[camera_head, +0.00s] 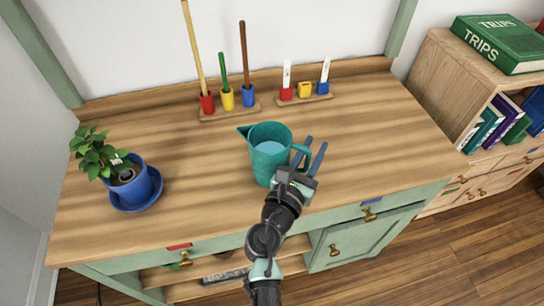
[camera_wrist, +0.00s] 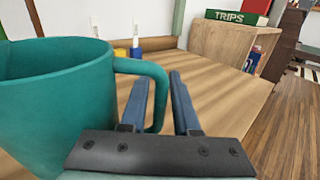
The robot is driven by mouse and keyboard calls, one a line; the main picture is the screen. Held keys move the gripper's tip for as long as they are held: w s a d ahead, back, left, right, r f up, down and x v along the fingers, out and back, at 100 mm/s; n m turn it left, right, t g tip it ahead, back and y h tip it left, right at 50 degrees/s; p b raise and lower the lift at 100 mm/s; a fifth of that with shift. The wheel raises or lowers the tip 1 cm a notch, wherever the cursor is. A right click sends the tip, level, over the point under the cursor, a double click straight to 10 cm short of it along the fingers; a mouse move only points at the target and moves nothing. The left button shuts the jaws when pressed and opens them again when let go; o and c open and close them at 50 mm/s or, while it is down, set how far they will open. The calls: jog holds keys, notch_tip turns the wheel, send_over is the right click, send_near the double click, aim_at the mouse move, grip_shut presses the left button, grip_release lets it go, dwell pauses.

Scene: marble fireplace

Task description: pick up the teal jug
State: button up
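The teal jug (camera_head: 266,158) stands upright on the wooden worktop, with its spout to the left and its handle to the right. Light blue shows inside it. In the wrist view the jug (camera_wrist: 55,100) fills the left side, and its handle loops toward my gripper (camera_wrist: 158,78). My gripper (camera_head: 317,143) is at the jug's right side by the handle, with its two blue fingers apart.
A potted plant in a blue pot (camera_head: 138,187) stands at the left. A wooden rack (camera_head: 230,112) with tall sticks and a smaller rack (camera_head: 303,100) stand at the back. A bookcase (camera_head: 440,85) with a green book (camera_head: 497,43) is at the right. The worktop's right part is clear.

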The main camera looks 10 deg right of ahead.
grip_shut()
jog(key=shift+r, duration=0.15)
dwell(1.3)
